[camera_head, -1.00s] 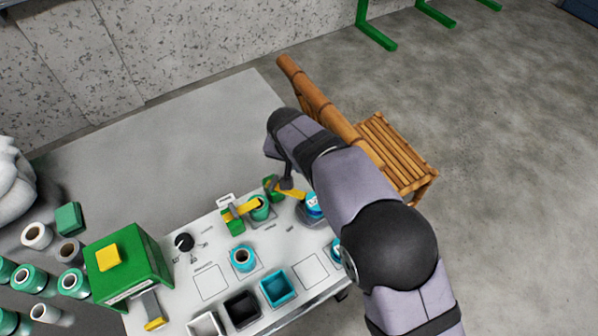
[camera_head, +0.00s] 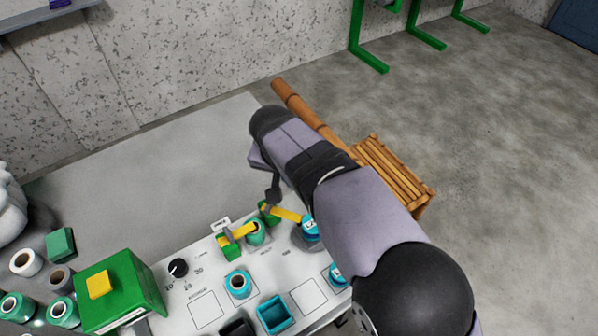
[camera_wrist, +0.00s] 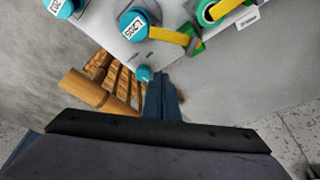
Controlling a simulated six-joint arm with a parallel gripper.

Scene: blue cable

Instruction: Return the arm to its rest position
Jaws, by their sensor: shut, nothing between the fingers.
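My gripper (camera_head: 271,198) hangs over the far edge of the white worktable (camera_head: 205,308), near a green holder with yellow arms (camera_head: 232,240). In the wrist view its dark blue fingers (camera_wrist: 161,78) are together with nothing between them. A teal spool (camera_head: 255,233) sits at the green holder. A blue-capped container (camera_head: 309,229), marked L205 in the wrist view (camera_wrist: 135,24), stands to its right. The rest of my arm reaches in from the lower right and hides part of the table. I see no loose cable.
A bamboo bench (camera_head: 392,172) stands beyond the table, behind my arm. A green box with a yellow top (camera_head: 122,290) is on the left. Another teal spool (camera_head: 238,284) and a teal bin (camera_head: 274,314) are on the table. Open floor lies at the right.

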